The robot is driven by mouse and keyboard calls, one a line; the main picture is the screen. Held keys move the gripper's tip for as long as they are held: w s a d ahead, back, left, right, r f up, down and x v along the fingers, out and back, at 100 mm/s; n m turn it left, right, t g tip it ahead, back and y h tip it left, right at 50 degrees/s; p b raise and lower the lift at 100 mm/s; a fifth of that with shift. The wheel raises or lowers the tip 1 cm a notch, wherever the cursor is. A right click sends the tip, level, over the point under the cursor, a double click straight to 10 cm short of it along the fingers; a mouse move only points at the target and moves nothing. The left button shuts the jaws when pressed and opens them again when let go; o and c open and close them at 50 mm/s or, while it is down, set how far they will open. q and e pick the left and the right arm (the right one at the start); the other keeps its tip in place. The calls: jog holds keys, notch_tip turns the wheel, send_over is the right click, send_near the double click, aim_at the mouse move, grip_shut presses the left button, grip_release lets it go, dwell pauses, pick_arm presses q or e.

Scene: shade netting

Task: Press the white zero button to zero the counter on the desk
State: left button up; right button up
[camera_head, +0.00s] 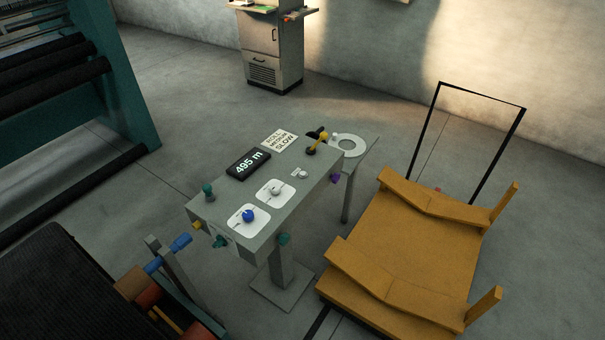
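The grey desk (235,222) stands on a post in the middle of the head view. The counter (248,164) is a black box on the desk's far left part, and its display reads "495 m". A small white button (303,173) on a small light plate sits near the desk's right edge; its lettering is too small to read. A pale grey knob (276,189) on a white plate is just nearer. A blue knob (249,215) on another white plate is nearer still. Neither of my grippers is in view.
An orange cart (405,270) stands right, a teal machine (125,75) left, a cabinet (272,45) behind.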

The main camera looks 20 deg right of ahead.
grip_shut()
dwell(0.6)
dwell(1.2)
